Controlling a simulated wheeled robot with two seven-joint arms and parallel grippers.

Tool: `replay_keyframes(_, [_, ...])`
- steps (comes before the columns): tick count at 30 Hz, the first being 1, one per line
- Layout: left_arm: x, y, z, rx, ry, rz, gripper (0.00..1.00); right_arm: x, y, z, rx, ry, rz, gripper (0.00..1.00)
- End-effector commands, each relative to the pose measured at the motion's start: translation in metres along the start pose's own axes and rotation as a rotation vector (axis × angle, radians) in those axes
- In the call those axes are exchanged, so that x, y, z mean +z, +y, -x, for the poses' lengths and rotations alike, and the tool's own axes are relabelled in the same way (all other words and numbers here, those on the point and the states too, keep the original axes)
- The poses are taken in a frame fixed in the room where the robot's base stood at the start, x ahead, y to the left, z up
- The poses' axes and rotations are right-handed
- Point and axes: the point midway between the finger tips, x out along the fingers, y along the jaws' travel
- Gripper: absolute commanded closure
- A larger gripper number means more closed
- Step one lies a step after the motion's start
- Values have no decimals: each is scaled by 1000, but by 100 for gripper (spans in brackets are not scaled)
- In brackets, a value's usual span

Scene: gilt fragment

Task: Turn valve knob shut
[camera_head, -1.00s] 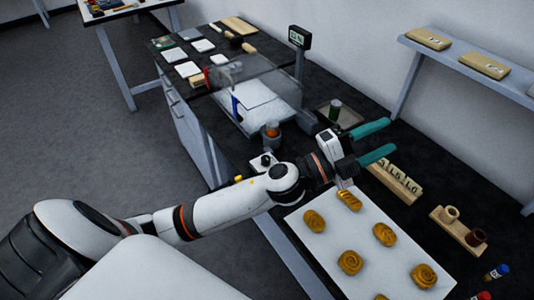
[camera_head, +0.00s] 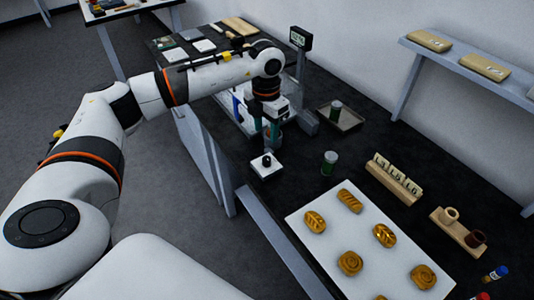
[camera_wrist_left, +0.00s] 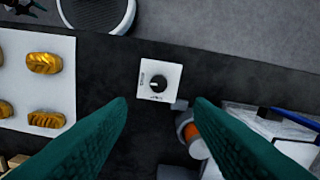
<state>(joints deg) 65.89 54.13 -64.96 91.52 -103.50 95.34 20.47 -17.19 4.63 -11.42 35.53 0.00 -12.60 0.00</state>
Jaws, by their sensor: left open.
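The valve knob (camera_head: 266,162) is a small black round knob on a white square plate on the dark bench, left of the pastry board. In the left wrist view the knob (camera_wrist_left: 158,83) shows whole, with a pale mark on its face and small print on the plate. My left gripper (camera_head: 266,133) is open and points down, above and behind the plate in the head view. In the wrist view its two teal fingers (camera_wrist_left: 160,103) are spread wide with the knob between and beyond the tips. My right gripper is not clearly in view.
A grey cup with an orange thing (camera_wrist_left: 192,132) stands close to the plate. A green-labelled jar (camera_head: 330,160) stands to the right. The white pastry board (camera_head: 328,250) lies in front. A clear-screened device (camera_head: 225,105) is behind. Bare bench lies between plate and jar.

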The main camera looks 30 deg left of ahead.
Motion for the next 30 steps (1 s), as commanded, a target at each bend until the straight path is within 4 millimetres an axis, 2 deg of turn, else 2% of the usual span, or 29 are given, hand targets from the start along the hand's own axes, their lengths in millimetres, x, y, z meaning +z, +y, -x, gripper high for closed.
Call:
replay_keyframes(9, [1, 2, -61, 4, -3, -3, 53, 2, 0, 21, 0, -1, 1, 45])
replay_keyframes(15, [0, 2, -92, 5, -1, -3, 53, 3, 0, 28, 0, 0, 2, 45])
replay_keyframes(21, [0, 2, -104, 4, 2, -4, 53, 3, 0, 29, 1, 0, 2, 45])
replay_keyframes(28, [0, 2, -105, 4, 2, -4, 53, 3, 0, 29, 1, 0, 1, 45])
replay_keyframes(29, [0, 2, -105, 4, 2, -4, 55, 3, 0, 29, 1, 0, 1, 45])
replay_keyframes(30, [0, 2, -105, 4, 2, -4, 61, 3, 0, 29, 1, 0, 1, 45])
